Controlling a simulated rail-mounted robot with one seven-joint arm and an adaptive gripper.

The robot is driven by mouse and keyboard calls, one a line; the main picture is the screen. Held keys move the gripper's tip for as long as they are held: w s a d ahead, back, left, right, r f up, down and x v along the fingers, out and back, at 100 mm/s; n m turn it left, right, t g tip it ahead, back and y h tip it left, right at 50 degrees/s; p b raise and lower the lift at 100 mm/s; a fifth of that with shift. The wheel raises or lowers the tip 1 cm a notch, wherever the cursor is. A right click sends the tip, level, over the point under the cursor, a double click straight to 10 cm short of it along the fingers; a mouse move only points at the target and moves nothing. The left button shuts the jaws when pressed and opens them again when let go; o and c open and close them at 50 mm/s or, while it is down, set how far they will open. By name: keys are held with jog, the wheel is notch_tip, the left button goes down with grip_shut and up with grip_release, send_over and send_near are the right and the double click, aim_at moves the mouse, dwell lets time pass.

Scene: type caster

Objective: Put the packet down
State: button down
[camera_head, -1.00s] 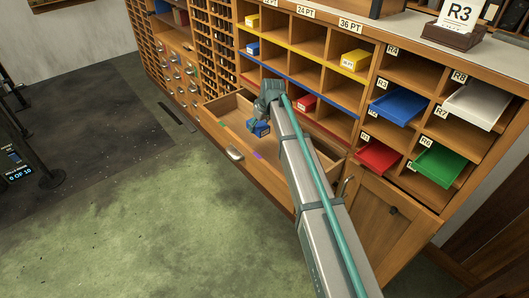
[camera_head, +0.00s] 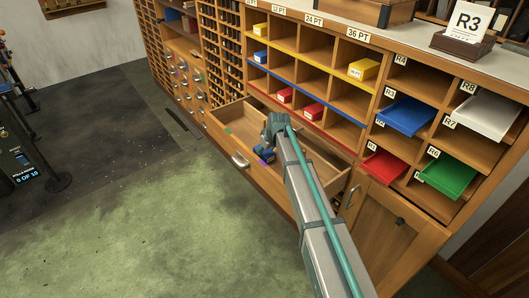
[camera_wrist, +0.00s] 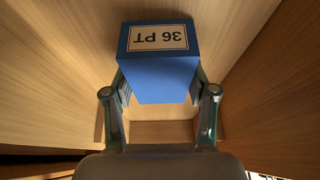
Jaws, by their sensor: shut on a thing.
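The packet (camera_wrist: 160,65) is a blue box with a "36 PT" label that reads upside down in the wrist view. My gripper (camera_wrist: 160,95) is shut on it, with one finger on each side. In the head view the blue packet (camera_head: 263,153) is partly hidden by my gripper (camera_head: 270,140), over the open wooden drawer (camera_head: 222,137). The packet appears near the drawer's front wall. Whether it touches the drawer floor cannot be told.
The drawer's pale interior (camera_head: 310,160) looks empty to the right of my arm. Cubbyholes behind hold two red packets (camera_head: 312,111), a yellow one (camera_head: 364,69) and others. Blue (camera_head: 406,115), white (camera_head: 487,113), red (camera_head: 384,164) and green (camera_head: 448,176) trays stick out at right.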

dwell(0.3)
jog(key=shift+c, duration=1.7)
grip_release()
jog(key=v, duration=1.2)
jog(key=shift+s+d, duration=0.1)
jog(key=shift+s, duration=0.05)
